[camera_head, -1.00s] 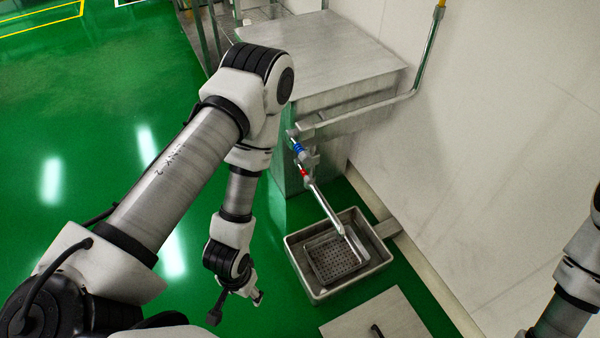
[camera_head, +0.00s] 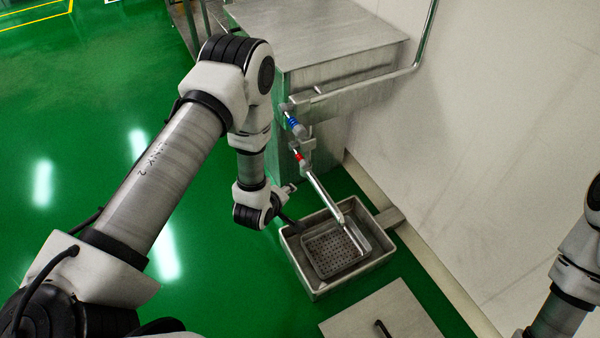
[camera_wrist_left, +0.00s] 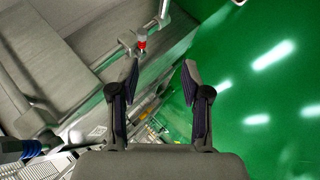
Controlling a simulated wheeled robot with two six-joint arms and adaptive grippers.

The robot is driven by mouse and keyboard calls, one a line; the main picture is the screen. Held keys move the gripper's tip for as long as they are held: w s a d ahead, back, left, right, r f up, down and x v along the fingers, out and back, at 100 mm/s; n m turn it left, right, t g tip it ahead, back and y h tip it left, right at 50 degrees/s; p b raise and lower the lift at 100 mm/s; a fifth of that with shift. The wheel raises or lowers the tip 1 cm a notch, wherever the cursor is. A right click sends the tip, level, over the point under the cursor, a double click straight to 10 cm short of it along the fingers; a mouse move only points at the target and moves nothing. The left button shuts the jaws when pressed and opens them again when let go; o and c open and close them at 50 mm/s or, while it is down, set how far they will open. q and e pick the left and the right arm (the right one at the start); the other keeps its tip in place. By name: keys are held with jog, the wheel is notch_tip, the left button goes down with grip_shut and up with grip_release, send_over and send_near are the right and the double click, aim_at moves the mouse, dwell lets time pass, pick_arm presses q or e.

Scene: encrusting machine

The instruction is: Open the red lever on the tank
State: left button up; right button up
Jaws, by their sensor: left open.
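The red lever (camera_head: 299,157) is a small red part on a steel valve and pipe, in front of the steel tank (camera_head: 320,40). In the left wrist view the red lever (camera_wrist_left: 142,44) is near the top, just beyond the left fingertip. My left gripper (camera_head: 288,190) is below and slightly left of the lever in the head view. In the left wrist view my left gripper (camera_wrist_left: 160,64) has its two fingers spread with nothing between them. It appears apart from the lever. My right gripper is out of view.
A blue-marked valve (camera_head: 293,121) sits just above the red lever. A steel basin (camera_head: 303,283) with a perforated tray stands under the angled spout (camera_head: 322,193). A white wall (camera_head: 490,130) is at the right. Green floor (camera_head: 60,240) is clear at the left.

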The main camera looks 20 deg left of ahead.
aim_at(300, 158)
pick_arm(q)
jog(key=w+a+f+n+t+b, duration=0.1)
jog(key=w+f+b, duration=0.3)
jog(key=w+b, duration=0.4)
jog(key=w+a+f+n+t+y+b, duration=0.1)
jog(key=w+a+f+t+b, duration=0.2)
jog(key=w+b, duration=0.6)
jog(key=w+a+f+n+t+b, duration=0.2)
jog(key=w+f+b, duration=0.5)
jog(key=b, duration=0.7)
jog(key=shift+w+a+t+y+b, duration=0.3)
jog(key=shift+w+a+t+y, duration=0.1)
jog(key=shift+w+a, duration=0.3)
jog(key=shift+w, duration=0.35)
grip_shut()
